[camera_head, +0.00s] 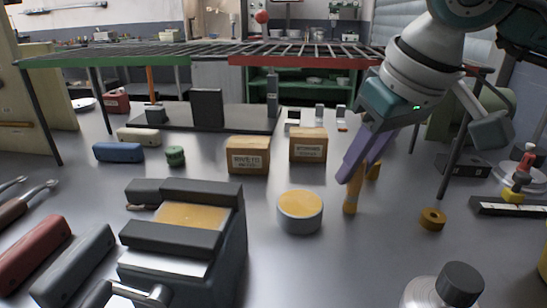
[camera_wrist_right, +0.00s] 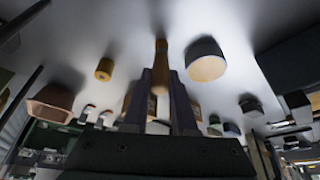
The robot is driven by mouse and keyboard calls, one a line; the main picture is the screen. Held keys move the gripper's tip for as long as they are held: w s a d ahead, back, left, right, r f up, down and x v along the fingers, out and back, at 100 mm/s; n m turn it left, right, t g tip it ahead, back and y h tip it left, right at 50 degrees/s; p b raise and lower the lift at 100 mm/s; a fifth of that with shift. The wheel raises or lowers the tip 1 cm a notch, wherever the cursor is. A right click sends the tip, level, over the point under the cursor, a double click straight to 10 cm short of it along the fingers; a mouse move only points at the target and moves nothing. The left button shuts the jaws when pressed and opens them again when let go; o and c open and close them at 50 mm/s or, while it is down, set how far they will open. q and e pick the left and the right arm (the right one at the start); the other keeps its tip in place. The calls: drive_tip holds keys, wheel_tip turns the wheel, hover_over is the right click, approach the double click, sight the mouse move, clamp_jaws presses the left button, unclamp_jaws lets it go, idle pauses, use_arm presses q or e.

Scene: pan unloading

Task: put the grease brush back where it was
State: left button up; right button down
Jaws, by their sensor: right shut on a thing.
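The grease brush (camera_head: 351,196) is a slim orange-brown piece, held upright between the purple fingers of my right gripper (camera_head: 354,166). Its lower end hangs just right of a grey round pot with an orange-yellow top (camera_head: 300,212). I cannot tell whether the brush touches the table. In the right wrist view the brush (camera_wrist_right: 161,55) sticks out beyond the fingertips of my right gripper (camera_wrist_right: 165,85), and the pot (camera_wrist_right: 205,62) stands beside it, apart. The upper part of the brush is partly hidden by the fingers. My left gripper is not in view.
An orange ring (camera_head: 432,219) lies right of the brush. Two cardboard boxes (camera_head: 248,156) (camera_head: 308,146) stand behind the pot. A dark block device with an orange-yellow top plate (camera_head: 190,215) stands left. A white bottle with a black cap (camera_head: 460,285) is at front right. A raised rack (camera_head: 150,61) spans the back.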

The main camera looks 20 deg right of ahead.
drive_tip(key=shift+f, duration=0.25)
drive_tip(key=c, duration=0.7)
unclamp_jaws()
drive_tip(key=shift+r, duration=0.1)
drive_tip(key=shift+r+p, duration=0.3)
drive_tip(key=v, duration=1.1)
drive_tip(key=shift+s+r+p, duration=0.15)
drive_tip(key=shift+r+p, duration=0.15)
drive_tip(key=shift+p, duration=0.05)
